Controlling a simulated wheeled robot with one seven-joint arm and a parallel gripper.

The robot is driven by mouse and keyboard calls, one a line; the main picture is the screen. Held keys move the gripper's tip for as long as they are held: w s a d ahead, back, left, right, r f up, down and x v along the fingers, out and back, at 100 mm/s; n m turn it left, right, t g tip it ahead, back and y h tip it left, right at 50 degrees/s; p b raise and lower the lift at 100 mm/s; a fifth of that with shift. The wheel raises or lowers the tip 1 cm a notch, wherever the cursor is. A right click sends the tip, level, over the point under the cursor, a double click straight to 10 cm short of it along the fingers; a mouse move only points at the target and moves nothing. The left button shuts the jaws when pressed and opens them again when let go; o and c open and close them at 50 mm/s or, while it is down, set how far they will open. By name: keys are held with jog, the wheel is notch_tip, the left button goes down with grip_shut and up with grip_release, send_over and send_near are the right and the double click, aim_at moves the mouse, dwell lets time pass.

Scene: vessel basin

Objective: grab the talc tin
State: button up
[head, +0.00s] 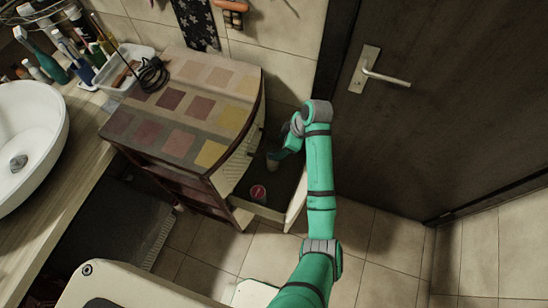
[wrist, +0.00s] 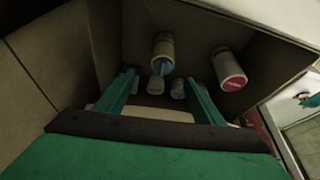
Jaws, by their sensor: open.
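My gripper (wrist: 160,76) is open, with its two green fingers reaching into an open drawer. In the head view my gripper (head: 279,156) is over the drawer of the patterned cabinet. A pale cylinder with a blue part (wrist: 163,48) is ahead of the fingers, roughly between their tips. A second pale cylinder with a red-pink round label (wrist: 230,70) stands to the right, outside the fingers; its red top (head: 258,192) shows in the head view. I cannot tell which one is the talc tin. Two small greyish round things (wrist: 155,86) show between the fingers.
The drawer's front panel (head: 297,203) stands close to my arm. A dark door (head: 440,110) is on the right. Tiled floor (head: 375,240) is open in front of the door.

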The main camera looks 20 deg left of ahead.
aim_at(273, 154)
jog(key=x, duration=0.3)
jog(key=shift+w, duration=0.1)
jog(key=shift+s+x, duration=0.15)
jog(key=shift+x, duration=1.15)
jog(key=shift+s+x, duration=0.2)
jog(key=shift+x, duration=1.15)
grip_shut()
jog(key=shift+r, duration=0.1)
